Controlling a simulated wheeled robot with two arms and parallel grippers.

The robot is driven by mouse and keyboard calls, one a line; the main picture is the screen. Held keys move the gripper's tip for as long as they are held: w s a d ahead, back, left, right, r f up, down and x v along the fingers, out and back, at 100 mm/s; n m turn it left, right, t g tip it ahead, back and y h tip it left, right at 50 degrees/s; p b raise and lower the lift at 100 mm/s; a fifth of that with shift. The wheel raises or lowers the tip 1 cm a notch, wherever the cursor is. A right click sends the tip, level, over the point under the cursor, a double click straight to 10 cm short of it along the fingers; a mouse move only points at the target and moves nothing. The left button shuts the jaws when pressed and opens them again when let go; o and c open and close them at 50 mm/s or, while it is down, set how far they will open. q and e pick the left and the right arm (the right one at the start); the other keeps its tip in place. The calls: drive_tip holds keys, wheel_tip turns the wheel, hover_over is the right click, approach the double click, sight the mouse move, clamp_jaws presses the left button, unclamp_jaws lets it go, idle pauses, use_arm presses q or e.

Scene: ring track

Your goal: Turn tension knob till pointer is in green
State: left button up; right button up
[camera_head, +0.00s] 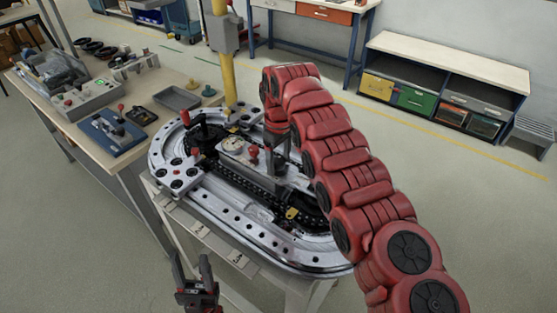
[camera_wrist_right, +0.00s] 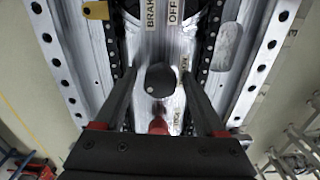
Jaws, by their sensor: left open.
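The ring track (camera_head: 250,232) is a silver oval with a dark chain, on a stand. A pale round dial (camera_head: 233,144) sits on its central block; its pointer and any green zone are too small to read. My right gripper (camera_head: 279,166) points down over the track beside that block. In the right wrist view its fingers (camera_wrist_right: 160,82) are apart, with a black round knob (camera_wrist_right: 160,76) between them and a gap on each side. I cannot tell whether this is the tension knob. A red part (camera_wrist_right: 158,125) shows below it. My left gripper (camera_head: 194,285) is open and empty, in front of the track.
Labels reading BRAKE and OFF (camera_wrist_right: 173,12) lie beyond the black knob. Red-topped levers (camera_head: 185,118) stand up from the track. A yellow post (camera_head: 228,80) rises behind it. A workbench (camera_head: 130,165) with boxes and a grey tray (camera_head: 177,98) is at left.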

sight(278, 160)
drive_tip(key=shift+o, duration=0.2)
drive_tip(key=shift+r, duration=0.35)
wheel_tip(278, 160, up, 6)
drive_tip(key=shift+a+f+p, duration=0.15)
drive_tip(key=shift+p, duration=1.1)
wheel_tip(278, 160, up, 11)
drive_tip(key=p, duration=1.1)
drive_tip(key=shift+d, duration=0.2)
